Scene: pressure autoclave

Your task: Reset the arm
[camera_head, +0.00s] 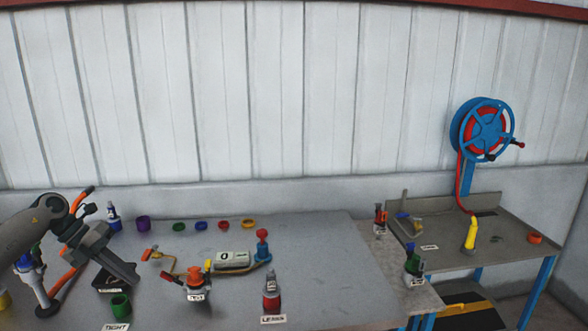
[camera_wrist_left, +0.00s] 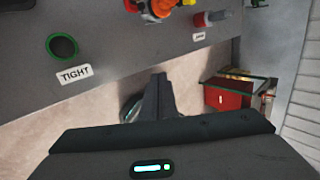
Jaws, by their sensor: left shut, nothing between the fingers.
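My left arm comes in from the left in the head view. Its gripper (camera_head: 134,277) is above the left part of the grey table, angled down to the right. In the left wrist view the fingers (camera_wrist_left: 158,80) are together and empty, with the floor beyond the table edge behind them. A green cup (camera_head: 119,307) by the TIGHT label (camera_head: 116,327) is just below the gripper in the head view. The cup also shows in the left wrist view (camera_wrist_left: 62,46), apart from the fingers. My right gripper is not in view.
A valve assembly (camera_head: 196,283) and a red bottle (camera_head: 271,292) stand on the table (camera_head: 330,260). Several coloured rings lie at the back. A side bench (camera_head: 500,242) holds a yellow item (camera_head: 470,235). A red box (camera_wrist_left: 228,94) is below the table edge.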

